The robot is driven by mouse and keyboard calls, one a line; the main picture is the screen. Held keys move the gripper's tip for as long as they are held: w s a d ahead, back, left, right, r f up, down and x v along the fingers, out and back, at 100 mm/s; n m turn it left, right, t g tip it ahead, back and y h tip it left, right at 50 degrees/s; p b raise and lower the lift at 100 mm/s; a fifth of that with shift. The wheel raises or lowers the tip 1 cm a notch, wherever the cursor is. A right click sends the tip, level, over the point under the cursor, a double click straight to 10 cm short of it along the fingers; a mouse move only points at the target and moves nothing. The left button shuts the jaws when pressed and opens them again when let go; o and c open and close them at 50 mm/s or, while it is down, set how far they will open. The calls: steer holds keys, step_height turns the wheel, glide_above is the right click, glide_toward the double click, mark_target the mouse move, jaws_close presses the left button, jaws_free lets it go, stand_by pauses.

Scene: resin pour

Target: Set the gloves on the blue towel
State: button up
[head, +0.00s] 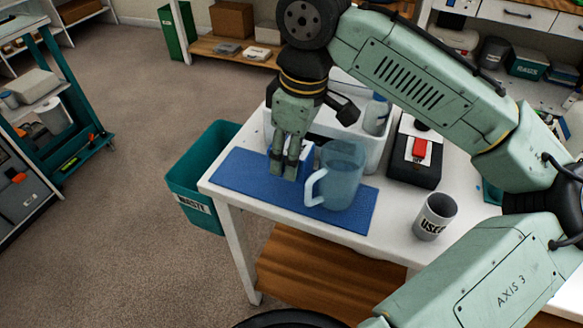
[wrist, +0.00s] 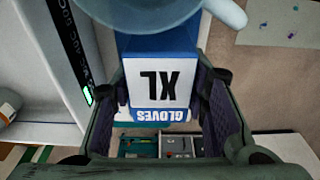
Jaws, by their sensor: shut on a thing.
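The gloves box (wrist: 160,85), white and blue and marked "GLOVES XL", is between the fingers of my gripper (wrist: 162,105) in the wrist view. In the head view my gripper (head: 288,172) points down over the back part of the blue towel (head: 240,182), shut on the gloves box (head: 307,158). The fingers hide much of the box there. I cannot tell whether its underside touches the towel. The towel lies flat along the front left of the white table.
A translucent blue pitcher (head: 342,178) stands on the towel, close right of the box. A white caddy with a bottle (head: 376,115) stands behind. A dark device with a red switch (head: 416,152) and a grey "USED" cup (head: 435,216) are to the right. A teal waste bin (head: 190,185) is left.

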steer(key=shift+f, duration=2.2)
steer(key=shift+f, duration=0.1)
steer(key=o, duration=1.1)
steer(key=shift+c, duration=0.2)
steer(key=r, duration=0.4)
steer(key=d+r, duration=0.1)
steer(key=r, duration=0.7)
steer(key=shift+s+d, duration=0.2)
steer(key=shift+s, duration=0.1)
